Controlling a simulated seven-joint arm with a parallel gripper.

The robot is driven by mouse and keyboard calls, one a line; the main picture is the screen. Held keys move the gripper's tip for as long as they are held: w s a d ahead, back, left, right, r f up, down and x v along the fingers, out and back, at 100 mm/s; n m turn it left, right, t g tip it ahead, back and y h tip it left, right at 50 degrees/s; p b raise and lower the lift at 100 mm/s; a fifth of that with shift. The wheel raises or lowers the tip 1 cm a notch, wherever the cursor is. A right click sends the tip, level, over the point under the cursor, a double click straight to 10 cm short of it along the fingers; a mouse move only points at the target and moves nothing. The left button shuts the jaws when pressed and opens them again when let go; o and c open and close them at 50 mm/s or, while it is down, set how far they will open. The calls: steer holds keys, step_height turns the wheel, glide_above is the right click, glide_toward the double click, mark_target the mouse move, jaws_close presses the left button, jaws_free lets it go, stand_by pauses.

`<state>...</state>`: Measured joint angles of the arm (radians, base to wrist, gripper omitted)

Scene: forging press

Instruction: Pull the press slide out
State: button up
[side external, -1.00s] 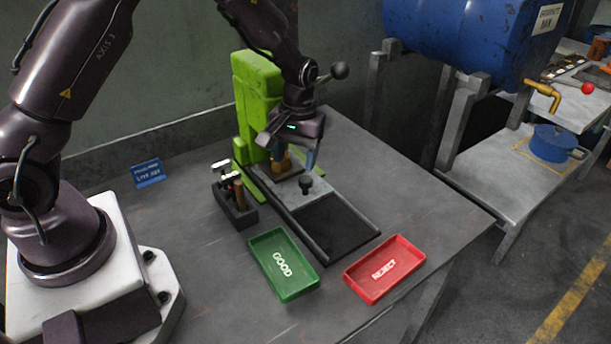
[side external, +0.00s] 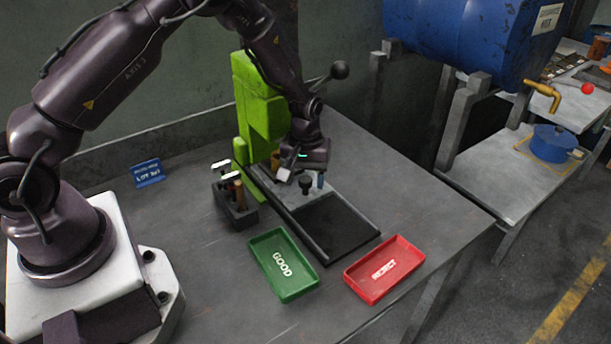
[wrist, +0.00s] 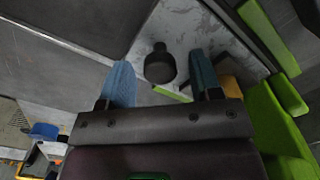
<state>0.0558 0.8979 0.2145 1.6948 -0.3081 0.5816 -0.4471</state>
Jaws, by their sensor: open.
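The press slide (side external: 318,192) is a pale grey plate lying in dark rails at the foot of the green press (side external: 262,110). A black knob (side external: 306,184) stands upright on it. My gripper (side external: 303,181) is low over the slide, beside the knob. In the wrist view my gripper (wrist: 160,82) is open, with one blue finger on each side of the knob (wrist: 160,66). The knob lies between or just beyond the fingertips, with gaps on both sides. The slide's plate (wrist: 190,30) shows behind it. My gripper partly hides the press's lower part.
A dark bed (side external: 335,228) lies empty in front of the slide. A green GOOD tray (side external: 262,240) and a red REJECT tray (side external: 350,272) stand in front. A tool holder (side external: 233,210) stands left of the rails. The press lever (side external: 340,70) sticks out at upper right.

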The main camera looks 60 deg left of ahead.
jaws_close()
steer(key=d, duration=1.2)
steer(key=shift+d, duration=0.35)
jaws_free()
step_height(320, 180, up, 13)
